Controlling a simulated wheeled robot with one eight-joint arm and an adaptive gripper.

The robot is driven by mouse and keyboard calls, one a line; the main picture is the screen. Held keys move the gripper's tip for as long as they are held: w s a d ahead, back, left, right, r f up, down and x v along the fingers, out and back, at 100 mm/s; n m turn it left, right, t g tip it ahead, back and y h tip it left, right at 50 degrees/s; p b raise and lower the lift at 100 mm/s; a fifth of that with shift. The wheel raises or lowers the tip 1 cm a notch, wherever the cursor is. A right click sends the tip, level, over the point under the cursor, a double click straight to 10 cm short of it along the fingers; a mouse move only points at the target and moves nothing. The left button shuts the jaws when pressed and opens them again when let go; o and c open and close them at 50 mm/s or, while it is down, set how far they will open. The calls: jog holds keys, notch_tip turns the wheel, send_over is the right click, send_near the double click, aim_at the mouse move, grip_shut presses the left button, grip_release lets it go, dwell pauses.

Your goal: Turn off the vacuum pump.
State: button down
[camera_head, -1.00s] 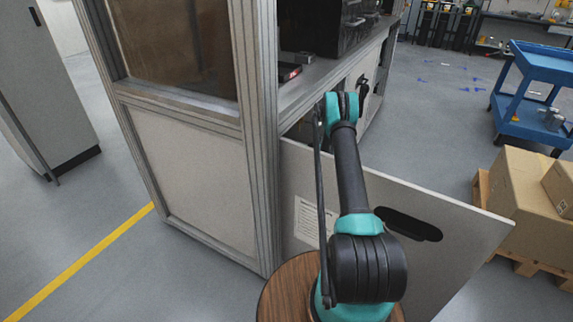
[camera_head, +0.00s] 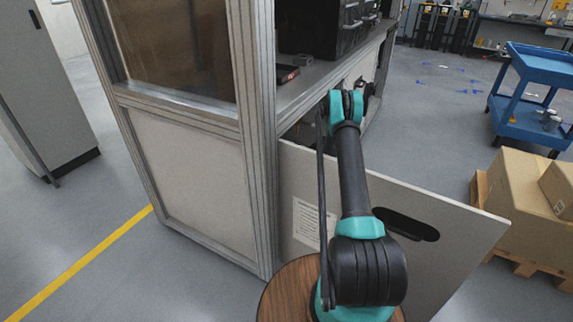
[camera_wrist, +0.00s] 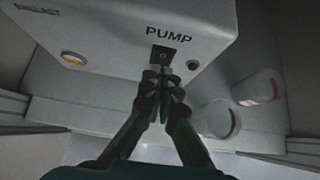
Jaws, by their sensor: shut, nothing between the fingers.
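The vacuum pump's pale box (camera_wrist: 120,35) fills the upper wrist view, marked PUMP and BALLAST. Under the word PUMP is a small black switch (camera_wrist: 163,54). In the head view my arm reaches into the lower bay of the cabinet, and the switch is hidden.
A round amber fitting (camera_wrist: 73,60) is on the box's left. The cabinet's open door panel (camera_head: 300,175) stands beside my arm. Cartons (camera_head: 530,205) and a blue cart (camera_head: 530,100) stand to the right.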

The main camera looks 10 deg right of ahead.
jog(key=r+v, duration=0.1)
jog(key=v, duration=1)
jog(key=shift+w+a, duration=0.2)
jog(key=shift+a, duration=0.15)
jog(key=shift+f, duration=0.1)
